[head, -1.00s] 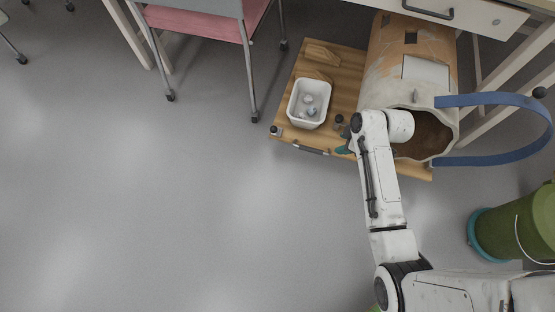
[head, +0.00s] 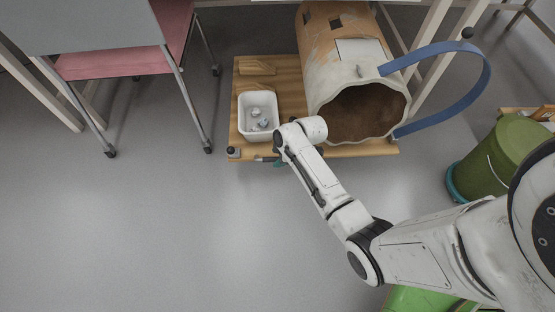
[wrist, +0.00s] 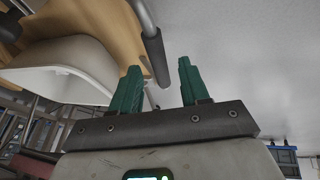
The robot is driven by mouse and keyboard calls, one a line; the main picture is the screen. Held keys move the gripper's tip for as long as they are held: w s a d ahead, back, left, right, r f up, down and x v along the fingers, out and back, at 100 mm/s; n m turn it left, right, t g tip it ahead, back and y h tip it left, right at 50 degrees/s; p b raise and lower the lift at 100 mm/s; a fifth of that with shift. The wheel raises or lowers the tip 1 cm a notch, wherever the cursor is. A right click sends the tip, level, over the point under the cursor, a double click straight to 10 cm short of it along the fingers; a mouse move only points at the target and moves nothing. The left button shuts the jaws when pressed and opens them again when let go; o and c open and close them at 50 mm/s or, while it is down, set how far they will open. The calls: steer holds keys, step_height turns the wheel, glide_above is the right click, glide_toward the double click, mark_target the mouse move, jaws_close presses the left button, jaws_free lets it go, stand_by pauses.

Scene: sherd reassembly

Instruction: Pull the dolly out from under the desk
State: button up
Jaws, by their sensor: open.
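The dolly (head: 350,151) is a low wooden board with its back part beneath the desk (head: 408,1). Its dark handle (head: 262,159) is on the front edge, partly hidden by my arm. The grey handle bar (wrist: 156,57) shows large in the wrist view. My gripper (head: 278,162) is at this front edge. Its teal fingers (wrist: 158,68) are open, with the bar's near end showing between them in the picture. I cannot tell whether they touch it. The dolly carries a big broken jar (head: 330,75) lying on its side and a white tub (head: 258,113) with small items.
A pink-seated chair (head: 110,63) stands close to the dolly's left, one caster near its corner. A blue strap (head: 478,95) loops out right of the jar. A green bucket (head: 507,155) stands at the right. The floor (head: 130,230) in front and left is clear.

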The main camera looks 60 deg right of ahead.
steer(key=shift+w+f, duration=0.15)
steer(key=shift+f, duration=0.25)
jaws_close()
stand_by(0.5)
